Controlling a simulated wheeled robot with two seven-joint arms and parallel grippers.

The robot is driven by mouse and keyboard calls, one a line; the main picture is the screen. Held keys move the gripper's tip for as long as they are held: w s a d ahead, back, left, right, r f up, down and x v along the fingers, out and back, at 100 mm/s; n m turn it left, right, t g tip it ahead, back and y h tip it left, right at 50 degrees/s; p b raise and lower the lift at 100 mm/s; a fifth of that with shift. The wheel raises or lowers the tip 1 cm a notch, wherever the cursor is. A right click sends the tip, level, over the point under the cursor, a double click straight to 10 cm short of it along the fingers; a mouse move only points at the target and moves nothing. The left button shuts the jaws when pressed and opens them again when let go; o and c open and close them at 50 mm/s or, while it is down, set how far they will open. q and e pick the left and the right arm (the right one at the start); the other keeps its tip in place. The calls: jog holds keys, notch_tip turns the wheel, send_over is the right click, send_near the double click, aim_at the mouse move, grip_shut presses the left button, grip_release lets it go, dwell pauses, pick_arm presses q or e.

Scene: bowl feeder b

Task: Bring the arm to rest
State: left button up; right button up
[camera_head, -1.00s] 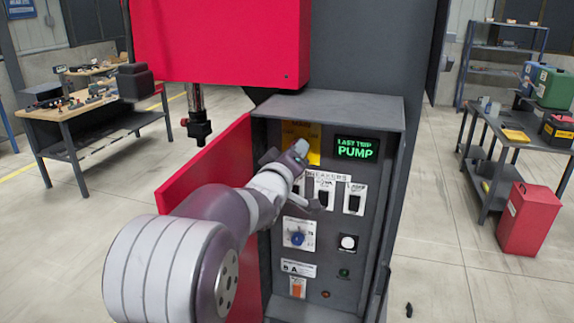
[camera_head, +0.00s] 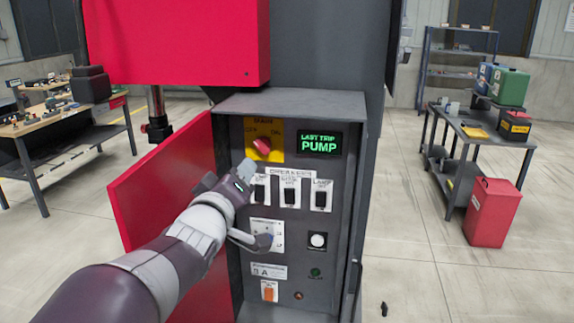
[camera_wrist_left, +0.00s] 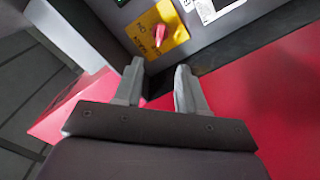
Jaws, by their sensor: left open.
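My left gripper (camera_head: 254,205) is open and empty in front of the grey control panel (camera_head: 340,268). Its upper finger is just below the yellow plate with the red rotary switch (camera_head: 262,146); its lower finger overlaps a white selector plate (camera_head: 276,231). In the left wrist view, the open fingers (camera_wrist_left: 160,68) show nothing between their tips. The red switch (camera_wrist_left: 158,32) on its yellow plate lies beyond them. Whether the fingers touch the panel cannot be told. My right gripper is out of view.
The red cabinet door (camera_head: 158,188) stands open left of the arm. The display (camera_head: 320,144) reads "LAST TRIP PUMP". Three breaker switches (camera_head: 290,190) sit below it. Workbenches stand left (camera_head: 35,165) and right (camera_head: 470,130), with open floor between them and the cabinet.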

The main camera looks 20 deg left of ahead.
pick_arm(q)
jog(key=s+d+f+m+g+h, duration=0.1)
jog(key=d+f+m+g, duration=0.2)
jog(key=f, duration=0.6)
jog(key=d+f+m+g+h, duration=0.1)
jog(key=d+f+m+g, duration=0.2)
jog(key=f, duration=0.7)
jog(key=s+d+f+m+g+h, duration=0.1)
jog(key=s+d+f+m+g, duration=0.2)
jog(key=s+d+f+g, duration=0.1)
jog(key=s+d+f+m+g+h, duration=0.1)
jog(key=s+d+f+m+g, duration=0.2)
jog(key=s+f+g, duration=0.3)
jog(key=s+d+f, duration=0.1)
jog(key=s+f, duration=0.2)
jog(key=shift+s+d+f, duration=0.15)
jog(key=shift+s+d, duration=0.1)
jog(key=shift+s, duration=0.15)
jog(key=shift+w, duration=0.1)
